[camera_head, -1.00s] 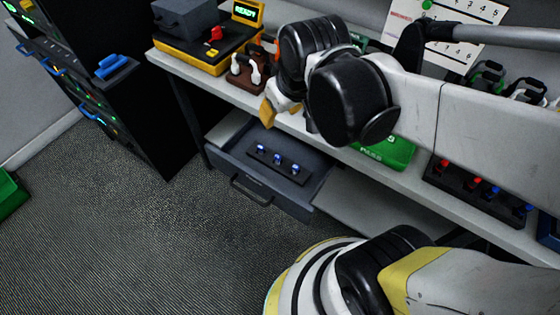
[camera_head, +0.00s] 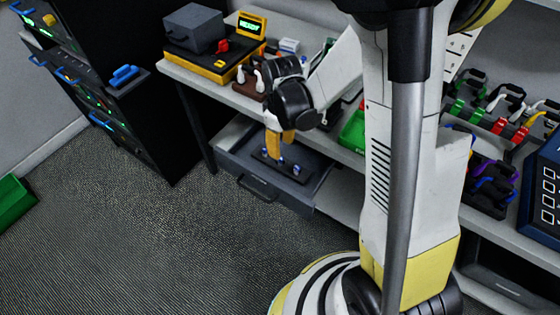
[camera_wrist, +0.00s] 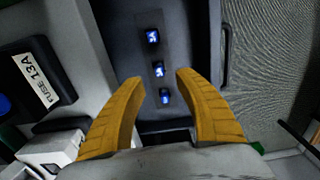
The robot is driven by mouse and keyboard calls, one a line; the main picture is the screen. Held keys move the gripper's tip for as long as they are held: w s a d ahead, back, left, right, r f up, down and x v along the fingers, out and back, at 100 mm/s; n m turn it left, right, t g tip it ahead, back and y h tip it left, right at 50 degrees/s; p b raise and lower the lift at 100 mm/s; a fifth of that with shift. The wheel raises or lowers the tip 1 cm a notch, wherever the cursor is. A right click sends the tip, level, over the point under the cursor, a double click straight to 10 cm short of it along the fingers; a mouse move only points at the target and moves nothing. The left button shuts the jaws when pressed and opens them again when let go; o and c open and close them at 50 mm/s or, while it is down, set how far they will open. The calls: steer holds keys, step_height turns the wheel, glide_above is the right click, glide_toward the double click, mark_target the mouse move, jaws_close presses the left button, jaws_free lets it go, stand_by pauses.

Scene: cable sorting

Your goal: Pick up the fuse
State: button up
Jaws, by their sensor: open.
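Several small blue-and-white fuses stand in a row on a dark holder inside an open grey drawer. In the wrist view they are the top fuse (camera_wrist: 153,37), the middle fuse (camera_wrist: 158,70) and the lowest fuse (camera_wrist: 165,97). The drawer (camera_head: 318,183) is under the bench. My gripper (camera_head: 280,152) is over the drawer, pointing down, and hides part of the holder in the head view. In the wrist view my gripper (camera_wrist: 158,82) has its yellow fingers apart, with the row between and beyond the tips. Nothing is held.
A bench edge (camera_head: 222,92) runs above the drawer. A yellow tester (camera_head: 205,62) with a green display and a green tray (camera_head: 352,130) are on the bench. A label reading FUSE 13A (camera_wrist: 38,82) is left in the wrist view. Carpet (camera_head: 150,230) in front is clear.

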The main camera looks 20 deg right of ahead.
mark_target(280, 159)
steer(key=f+b, duration=0.3)
steer(key=f, duration=0.4)
steer(key=shift+w+f+b, duration=0.2)
steer(key=shift+b, duration=0.1)
steer(key=shift+r, duration=0.15)
jaws_close()
